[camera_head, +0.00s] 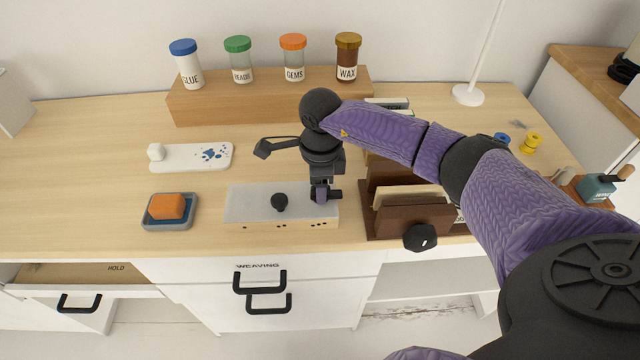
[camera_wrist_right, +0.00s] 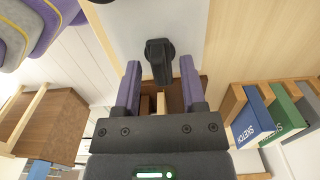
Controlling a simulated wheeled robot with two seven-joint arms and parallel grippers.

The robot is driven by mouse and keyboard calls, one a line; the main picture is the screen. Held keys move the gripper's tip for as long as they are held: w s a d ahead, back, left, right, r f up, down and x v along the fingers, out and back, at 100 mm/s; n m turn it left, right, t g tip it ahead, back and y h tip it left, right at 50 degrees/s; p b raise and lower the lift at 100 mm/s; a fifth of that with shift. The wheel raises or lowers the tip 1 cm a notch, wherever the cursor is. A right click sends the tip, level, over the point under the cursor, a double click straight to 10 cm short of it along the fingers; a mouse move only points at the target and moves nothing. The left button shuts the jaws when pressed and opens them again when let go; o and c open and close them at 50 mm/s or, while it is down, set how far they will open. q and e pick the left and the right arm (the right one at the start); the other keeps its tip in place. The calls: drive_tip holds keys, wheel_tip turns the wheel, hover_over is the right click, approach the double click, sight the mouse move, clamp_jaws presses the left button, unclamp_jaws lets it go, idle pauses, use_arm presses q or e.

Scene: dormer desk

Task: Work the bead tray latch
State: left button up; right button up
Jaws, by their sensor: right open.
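A low pale wooden box with a grey top plate (camera_head: 250,203) lies at the front of the desk; the plate also shows in the right wrist view (camera_wrist_right: 197,18). A black knob (camera_head: 280,203) stands on the plate. In the wrist view a black latch-like knob (camera_wrist_right: 158,55) shows between my right fingertips, on the same light plate. My right gripper (camera_head: 320,195) points down over the right end of the box. Its purple fingers are apart (camera_wrist_right: 160,72); contact with the knob cannot be told. My left gripper is out of view.
A blue dish (camera_head: 170,222) with an orange block (camera_head: 168,206) is to the left. A brown wooden rack (camera_head: 405,218) stands close on the right. Labelled jars stand on a wooden riser (camera_head: 270,105) behind.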

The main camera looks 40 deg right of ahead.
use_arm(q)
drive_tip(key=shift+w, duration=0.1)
use_arm(e)
clamp_jaws()
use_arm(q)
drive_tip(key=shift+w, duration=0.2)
